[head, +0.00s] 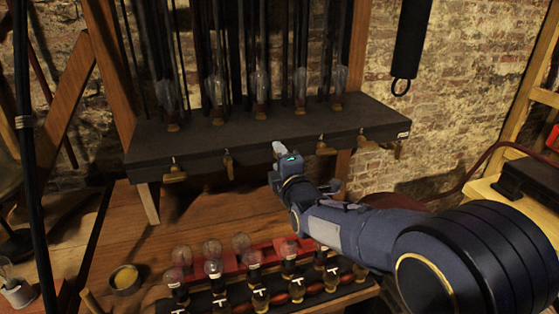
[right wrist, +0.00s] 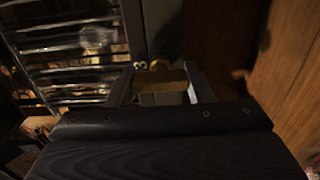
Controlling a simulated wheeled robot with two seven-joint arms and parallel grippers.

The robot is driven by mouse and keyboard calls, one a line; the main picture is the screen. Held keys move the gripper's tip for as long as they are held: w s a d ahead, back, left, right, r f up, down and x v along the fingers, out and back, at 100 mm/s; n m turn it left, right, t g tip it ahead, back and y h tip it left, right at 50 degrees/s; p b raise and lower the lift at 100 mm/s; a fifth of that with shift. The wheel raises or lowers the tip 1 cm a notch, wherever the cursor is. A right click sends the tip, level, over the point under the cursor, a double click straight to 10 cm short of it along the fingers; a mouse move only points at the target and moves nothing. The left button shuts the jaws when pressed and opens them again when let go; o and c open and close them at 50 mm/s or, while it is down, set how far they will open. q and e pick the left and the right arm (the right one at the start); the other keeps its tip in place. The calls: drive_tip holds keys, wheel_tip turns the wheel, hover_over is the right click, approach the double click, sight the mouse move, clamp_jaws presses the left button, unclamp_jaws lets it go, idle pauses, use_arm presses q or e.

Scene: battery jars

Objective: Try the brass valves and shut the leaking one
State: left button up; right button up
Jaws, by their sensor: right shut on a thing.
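Several brass valves hang along the front edge of a dark shelf (head: 240,132). One brass valve (head: 175,172) is at the left, another (head: 228,164) is right of it, and more (head: 325,148) are to the right of my gripper. My right gripper (head: 278,152) is at the shelf's front edge near the middle, shut on a brass valve that it mostly hides in the head view. In the right wrist view this held brass valve (right wrist: 160,78) shows between the fingers. I cannot tell which valve leaks. My left gripper is not in view.
Glass jars (head: 262,85) with dark rods stand on the shelf. Below, a wooden table (head: 140,215) holds a rack of round glass bulbs (head: 213,267) and a small bowl (head: 125,279). A black cylinder with a ring (head: 408,45) hangs at upper right, before a brick wall.

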idle(0.3)
drive_tip(key=o, duration=1)
drive_tip(key=shift+c, duration=0.2)
drive_tip(key=v, duration=0.8)
drive_tip(key=shift+b, duration=0.4)
drive_tip(key=shift+w, duration=0.1)
